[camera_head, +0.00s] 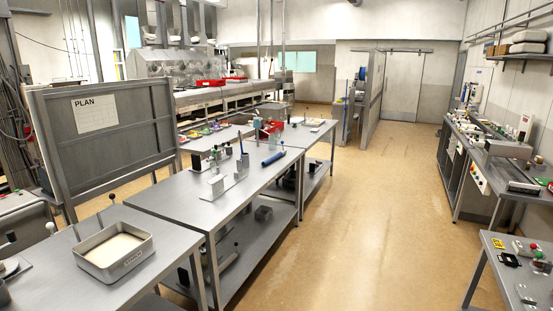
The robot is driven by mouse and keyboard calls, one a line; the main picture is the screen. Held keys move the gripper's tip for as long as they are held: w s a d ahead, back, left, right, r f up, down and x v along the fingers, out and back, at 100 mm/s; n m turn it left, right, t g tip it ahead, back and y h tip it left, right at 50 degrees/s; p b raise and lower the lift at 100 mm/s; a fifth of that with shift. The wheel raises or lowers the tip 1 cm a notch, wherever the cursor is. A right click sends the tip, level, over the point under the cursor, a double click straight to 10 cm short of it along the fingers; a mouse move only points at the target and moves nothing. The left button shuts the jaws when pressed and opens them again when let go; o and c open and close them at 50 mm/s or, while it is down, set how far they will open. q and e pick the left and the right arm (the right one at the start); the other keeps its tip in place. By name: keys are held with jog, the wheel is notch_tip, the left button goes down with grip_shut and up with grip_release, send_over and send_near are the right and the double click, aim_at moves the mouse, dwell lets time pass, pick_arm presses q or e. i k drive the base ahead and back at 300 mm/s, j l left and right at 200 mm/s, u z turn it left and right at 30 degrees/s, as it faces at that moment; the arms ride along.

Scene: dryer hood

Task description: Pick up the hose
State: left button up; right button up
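No hose can be made out with certainty. A blue cylinder-shaped item (273,158) lies on the middle metal table (180,195); I cannot tell whether it is a hose. A round blue item (374,75) shows at the grey partition in the back, too small to identify. Dark cables or tubes (22,110) hang along the wall at the far left. Neither of my grippers is in view.
A grey board marked PLAN (97,113) stands at the left. A metal tray (114,249) sits on the near left table. Workbenches (480,150) line the right wall, with a small table (515,265) at the near right. The tan floor (350,220) between is clear.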

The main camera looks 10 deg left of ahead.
aim_at(265, 162)
jog(key=i, duration=1.3)
jog(key=i+l, duration=0.15)
jog(key=i, duration=2.4)
jog(key=i+l+u, duration=0.1)
jog(key=i, duration=1.2)
